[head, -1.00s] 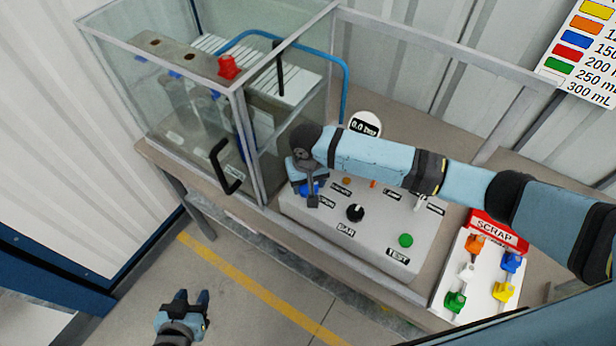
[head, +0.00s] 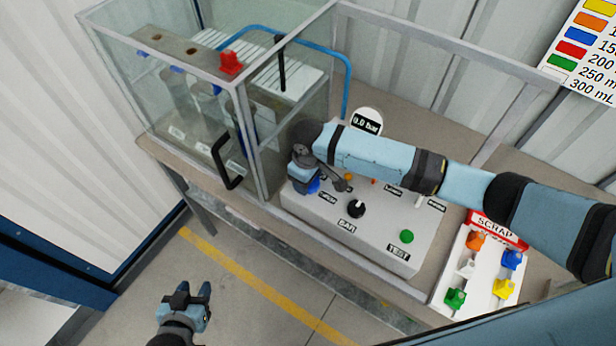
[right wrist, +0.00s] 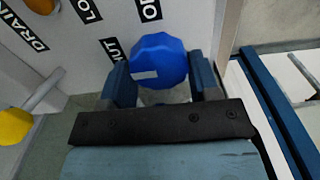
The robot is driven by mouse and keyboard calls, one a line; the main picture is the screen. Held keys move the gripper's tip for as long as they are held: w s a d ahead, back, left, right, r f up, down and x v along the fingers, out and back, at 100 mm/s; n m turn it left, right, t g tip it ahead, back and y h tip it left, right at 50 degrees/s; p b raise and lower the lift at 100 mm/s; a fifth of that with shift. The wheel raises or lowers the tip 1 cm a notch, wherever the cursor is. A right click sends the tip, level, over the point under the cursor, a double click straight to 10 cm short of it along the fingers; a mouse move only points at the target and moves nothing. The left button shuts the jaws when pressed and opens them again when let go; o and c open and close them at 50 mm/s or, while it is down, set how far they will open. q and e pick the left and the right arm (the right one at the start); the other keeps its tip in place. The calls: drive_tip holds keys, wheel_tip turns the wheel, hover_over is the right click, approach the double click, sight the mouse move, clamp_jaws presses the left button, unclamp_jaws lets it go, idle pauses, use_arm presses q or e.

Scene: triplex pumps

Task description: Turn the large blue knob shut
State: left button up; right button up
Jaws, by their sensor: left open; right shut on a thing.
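The large blue knob (right wrist: 158,60) is in the right wrist view, on the light grey panel, between the two fingers of my right gripper (right wrist: 163,82). A pale mark shows on its face. In the head view only part of the knob (head: 313,186) shows at the panel's left end, beside my right gripper (head: 304,184). The right gripper is shut on the knob. My left gripper (head: 190,296) is open and empty, low over the floor at the bottom left.
The control panel (head: 385,242) carries a black knob (head: 356,208) and a green button (head: 406,236). A glass-walled enclosure (head: 170,85) stands left of it. A white scrap tray (head: 447,285) with coloured pieces lies right. A gauge (head: 367,122) reads 0.0 bar.

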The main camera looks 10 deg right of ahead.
idle(0.5)
drive_tip(key=o, duration=0.9)
drive_tip(key=shift+r, duration=0.2)
wheel_tip(320, 180, up, 14)
drive_tip(key=shift+f+b, duration=0.25)
drive_tip(key=shift+b, duration=0.7)
